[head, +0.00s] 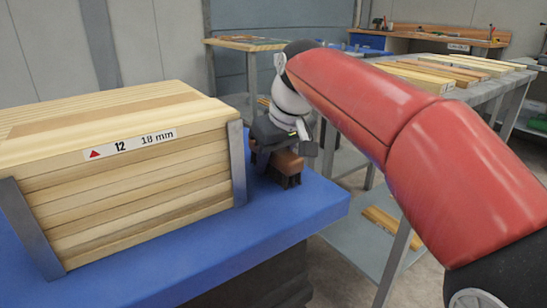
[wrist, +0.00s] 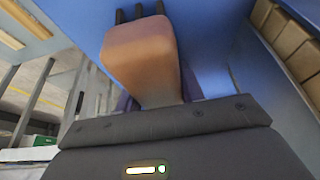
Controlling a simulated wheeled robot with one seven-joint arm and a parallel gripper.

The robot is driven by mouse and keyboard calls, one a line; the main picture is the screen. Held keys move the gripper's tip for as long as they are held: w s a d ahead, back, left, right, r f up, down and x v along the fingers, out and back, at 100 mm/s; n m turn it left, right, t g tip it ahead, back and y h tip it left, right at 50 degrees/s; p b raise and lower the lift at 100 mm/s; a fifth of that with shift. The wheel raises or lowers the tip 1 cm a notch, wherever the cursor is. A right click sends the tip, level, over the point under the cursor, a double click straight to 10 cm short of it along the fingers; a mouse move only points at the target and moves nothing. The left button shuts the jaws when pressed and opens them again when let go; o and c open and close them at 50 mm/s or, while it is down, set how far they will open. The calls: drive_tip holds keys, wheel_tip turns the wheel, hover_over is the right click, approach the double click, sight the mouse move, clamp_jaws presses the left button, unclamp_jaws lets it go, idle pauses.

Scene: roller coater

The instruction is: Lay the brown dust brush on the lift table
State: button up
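The brown dust brush (head: 288,164) is at my gripper (head: 283,152), over the right end of the blue lift table (head: 325,199), just right of the board stack. Its brown body fills the middle of the wrist view (wrist: 142,60), with dark bristle-like pieces at its far end. My gripper's fingers (wrist: 158,95) are mostly hidden behind the brush but appear closed on both sides of it. The brush's dark underside is close to the blue top; I cannot tell whether it touches.
A stack of boards (head: 130,195) between metal posts fills the left of the lift table. A grey workbench (head: 480,92) with boards stands behind right, with a lower shelf (head: 350,245). The blue top is bare along its front and right edge.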

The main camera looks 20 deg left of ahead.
drive_tip(key=o, duration=0.4)
drive_tip(key=shift+r, duration=0.3)
drive_tip(key=p+v, duration=0.3)
drive_tip(key=v, duration=0.8)
drive_tip(key=shift+s+r, duration=0.1)
drive_tip(key=shift+r, duration=0.3)
drive_tip(key=s+d+f+m+t+h, duration=0.1)
drive_tip(key=s+d+f+m, duration=0.25)
drive_tip(key=d, duration=0.45)
drive_tip(key=s+d+f+m+t+h, duration=0.1)
drive_tip(key=s+d+f+m, duration=0.15)
drive_tip(key=d+f, duration=0.4)
drive_tip(key=s+d+f+m, duration=0.1)
drive_tip(key=s+d+f, duration=0.3)
drive_tip(key=s+d+f+m+h, duration=0.1)
drive_tip(key=s+d+f, duration=0.2)
drive_tip(key=f, duration=0.2)
drive_tip(key=s+d+f+m, duration=0.2)
drive_tip(key=s+d+f, duration=0.2)
drive_tip(key=shift+s+d+f+t+h, duration=0.25)
drive_tip(key=shift+s+d+t+h, duration=0.05)
